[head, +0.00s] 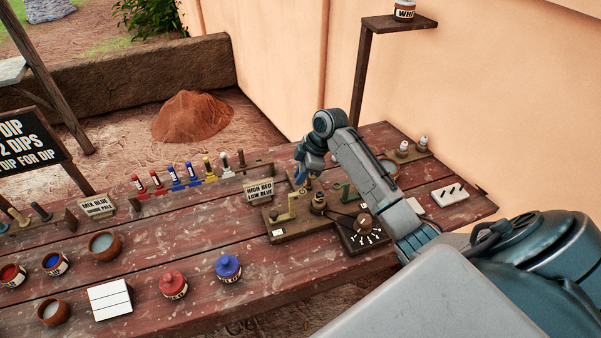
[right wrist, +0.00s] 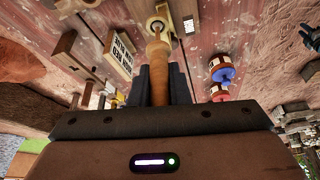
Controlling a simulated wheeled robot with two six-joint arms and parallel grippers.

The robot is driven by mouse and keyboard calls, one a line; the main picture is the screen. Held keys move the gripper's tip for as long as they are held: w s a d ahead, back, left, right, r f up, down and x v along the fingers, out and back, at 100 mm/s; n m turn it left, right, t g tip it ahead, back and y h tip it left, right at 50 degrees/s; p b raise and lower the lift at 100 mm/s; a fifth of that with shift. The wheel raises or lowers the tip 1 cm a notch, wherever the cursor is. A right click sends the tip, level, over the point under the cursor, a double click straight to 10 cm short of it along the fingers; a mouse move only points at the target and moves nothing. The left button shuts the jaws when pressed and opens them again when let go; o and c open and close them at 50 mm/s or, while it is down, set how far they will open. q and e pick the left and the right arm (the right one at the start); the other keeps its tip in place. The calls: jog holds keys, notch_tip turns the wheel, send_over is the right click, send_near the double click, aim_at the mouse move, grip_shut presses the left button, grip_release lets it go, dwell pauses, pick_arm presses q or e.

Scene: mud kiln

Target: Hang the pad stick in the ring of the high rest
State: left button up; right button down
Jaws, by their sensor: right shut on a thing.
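My right gripper (head: 309,180) is over the wooden board (head: 290,232) near the back of the table. It is shut on the pad stick, a tan wooden handle (right wrist: 157,75) between the fingers in the right wrist view. The handle points away from the gripper toward a rounded wooden piece with a pale round spot; whether they touch is unclear. In the head view a small round wooden piece (head: 318,201) shows below the gripper. The board carries small upright fittings. I cannot tell which is the high rest, and its ring is not clear. My left gripper is not in view.
A black dial (head: 362,232) sits at the board's right. A "HIGH RED LOW BLUE" sign (head: 259,193) stands at its left. A red-lidded pot (head: 173,285) and a blue-lidded pot (head: 228,268) stand in front. A post with a shelf (head: 399,23) rises behind.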

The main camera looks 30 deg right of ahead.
jog(key=shift+f, duration=0.55)
jog(key=shift+f+b, duration=0.3)
jog(key=shift+f, duration=0.2)
jog(key=shift+f, duration=0.85)
dwell(0.7)
jog(key=c, duration=1.3)
grip_release()
jog(key=shift+o, duration=0.5)
jog(key=o, duration=0.4)
